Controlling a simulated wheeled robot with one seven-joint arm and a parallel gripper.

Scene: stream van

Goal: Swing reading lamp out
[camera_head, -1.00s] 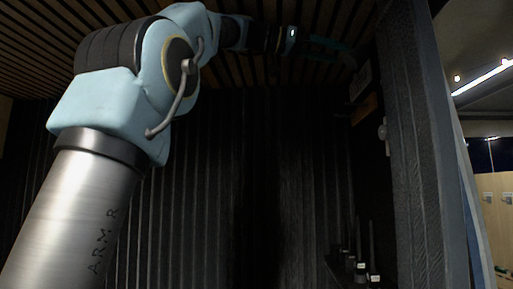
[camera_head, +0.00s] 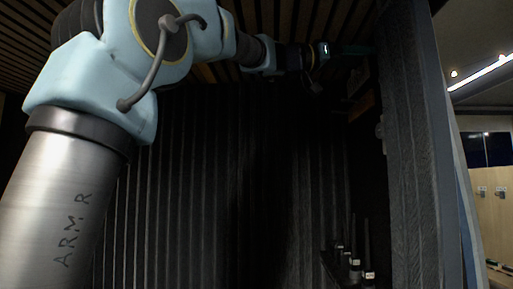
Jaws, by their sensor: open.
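My gripper (camera_head: 357,50) is at the upper right, just under the slatted ceiling and close to the right-hand wall panel. Its teal fingers are dark and partly lost in shadow; it is open, and I see nothing held in it. A small pale rounded fitting (camera_head: 380,131) sits on the right wall, below my gripper and apart from it. It may be the reading lamp, but it is too small and dim to be sure. A brownish ledge or bracket (camera_head: 362,106) shows dimly on the wall between the two.
A dark shelf with several short upright items (camera_head: 354,262) stands low at the right. The ridged dark wall (camera_head: 200,190) fills the back, with open space before it. A thick upright panel edge (camera_head: 415,150) borders the right; a lit room with pale lockers (camera_head: 492,200) lies beyond.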

